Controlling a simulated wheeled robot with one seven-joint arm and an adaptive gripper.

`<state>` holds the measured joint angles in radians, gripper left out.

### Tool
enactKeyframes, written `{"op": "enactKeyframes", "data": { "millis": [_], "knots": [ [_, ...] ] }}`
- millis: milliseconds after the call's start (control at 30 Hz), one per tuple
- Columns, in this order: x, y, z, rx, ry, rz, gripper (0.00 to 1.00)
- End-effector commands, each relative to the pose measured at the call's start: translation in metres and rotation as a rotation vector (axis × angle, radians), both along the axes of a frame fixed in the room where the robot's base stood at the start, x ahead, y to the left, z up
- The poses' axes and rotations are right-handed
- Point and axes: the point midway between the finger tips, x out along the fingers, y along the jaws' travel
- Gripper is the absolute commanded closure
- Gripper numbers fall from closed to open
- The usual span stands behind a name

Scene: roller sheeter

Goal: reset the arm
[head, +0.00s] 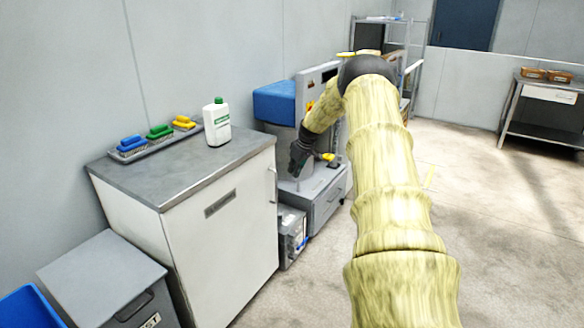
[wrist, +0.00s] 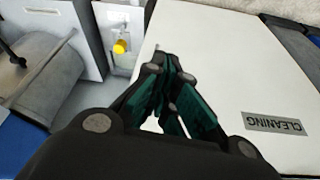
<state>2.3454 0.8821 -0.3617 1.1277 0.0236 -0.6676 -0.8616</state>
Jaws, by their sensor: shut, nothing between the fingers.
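My gripper (head: 297,160) is at the end of my arm, which is wrapped in a yellowish cover. In the head view it hangs downward beside the grey and blue machine (head: 275,103), right of the cleaning cabinet. In the wrist view my gripper (wrist: 165,80) has its dark fingers with green pads together, with nothing between them. The white cabinet face marked CLEANING (wrist: 230,60) lies beyond and to the right of the fingers. I cannot tell how far the fingertips are from it.
The white cabinet (head: 225,225) carries a white bottle (head: 217,124) and a tray with blue, green and yellow brushes (head: 159,132). A grey bin (head: 105,280) stands at the front left. A table (head: 550,92) stands at the far right. The floor at right is open.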

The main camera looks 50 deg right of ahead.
Motion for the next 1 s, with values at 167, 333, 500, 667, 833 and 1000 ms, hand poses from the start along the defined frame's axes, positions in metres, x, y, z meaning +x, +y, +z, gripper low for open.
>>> {"op": "enactKeyframes", "data": {
  "millis": [167, 333, 500, 667, 833, 1000],
  "knots": [
    [-0.001, -0.005, -0.004, 0.006, -0.001, -0.001, 1.00],
    [-0.001, -0.006, -0.007, 0.009, 0.000, 0.000, 1.00],
    [0.013, 0.028, -0.021, 0.002, 0.017, 0.002, 1.00],
    [0.033, 0.105, -0.053, -0.017, 0.046, 0.003, 1.00],
    [0.038, 0.198, -0.095, -0.039, 0.077, 0.003, 1.00],
    [0.025, 0.286, -0.140, -0.051, 0.109, 0.005, 1.00]
  ]
}}
